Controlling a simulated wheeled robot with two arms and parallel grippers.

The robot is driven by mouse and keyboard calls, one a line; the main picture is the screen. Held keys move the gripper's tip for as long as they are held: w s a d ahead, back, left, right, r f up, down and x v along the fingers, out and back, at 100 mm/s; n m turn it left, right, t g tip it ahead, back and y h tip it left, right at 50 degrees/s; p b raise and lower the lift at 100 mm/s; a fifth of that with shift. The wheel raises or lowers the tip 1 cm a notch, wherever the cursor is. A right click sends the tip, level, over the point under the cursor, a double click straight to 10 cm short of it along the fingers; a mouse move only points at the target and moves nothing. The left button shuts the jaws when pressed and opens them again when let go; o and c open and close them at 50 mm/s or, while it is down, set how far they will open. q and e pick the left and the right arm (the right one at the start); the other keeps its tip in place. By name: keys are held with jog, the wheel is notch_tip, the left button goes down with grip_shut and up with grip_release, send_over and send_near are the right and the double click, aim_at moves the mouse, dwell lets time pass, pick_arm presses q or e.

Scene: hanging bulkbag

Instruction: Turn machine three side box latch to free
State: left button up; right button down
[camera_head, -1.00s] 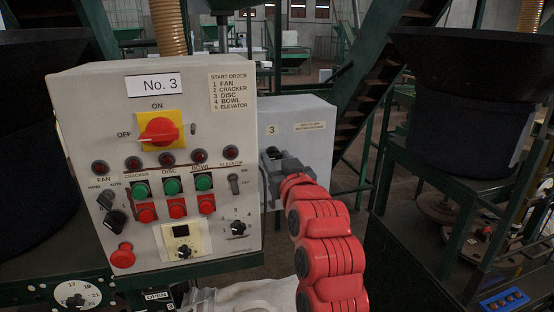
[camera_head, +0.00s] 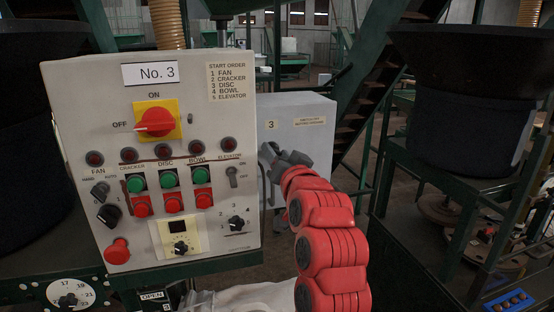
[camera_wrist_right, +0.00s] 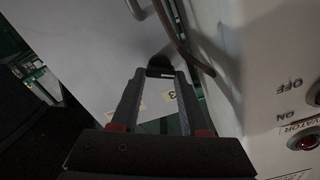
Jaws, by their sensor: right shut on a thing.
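The grey side box (camera_head: 310,150) marked 3 stands behind and right of the No. 3 control panel (camera_head: 90,110). My right gripper (camera_head: 270,153) reaches its left front edge, its red arm coming from below. In the right wrist view, the gripper's fingers (camera_wrist_right: 160,75) are closed on a small black latch knob (camera_wrist_right: 160,61) on the box face (camera_wrist_right: 75,60). In the head view the fingers hide the latch. My left gripper is not in view.
The panel's right edge is close beside my right gripper. A cable (camera_wrist_right: 178,35) runs near the fingers in the wrist view. A green stair frame (camera_head: 385,70) and a machine with a dark bowl (camera_head: 460,100) stand to the right.

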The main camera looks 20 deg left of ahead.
jog(key=m, duration=0.3)
jog(key=m+p, duration=0.1)
jog(key=m, duration=0.1)
jog(key=shift+w+m+p, duration=0.1)
jog(key=shift+m+p, duration=0.2)
jog(key=shift+p, duration=0.1)
jog(key=m+p, duration=0.2)
jog(key=shift+d+m, duration=0.1)
jog(key=shift+m, duration=0.3)
jog(key=m+p, duration=0.2)
jog(key=shift+m, duration=0.3)
jog(key=shift+f+m+p, duration=0.25)
jog(key=shift+m+p, duration=0.45)
jog(key=shift+p, duration=0.1)
jog(key=shift+c, duration=2)
grip_release()
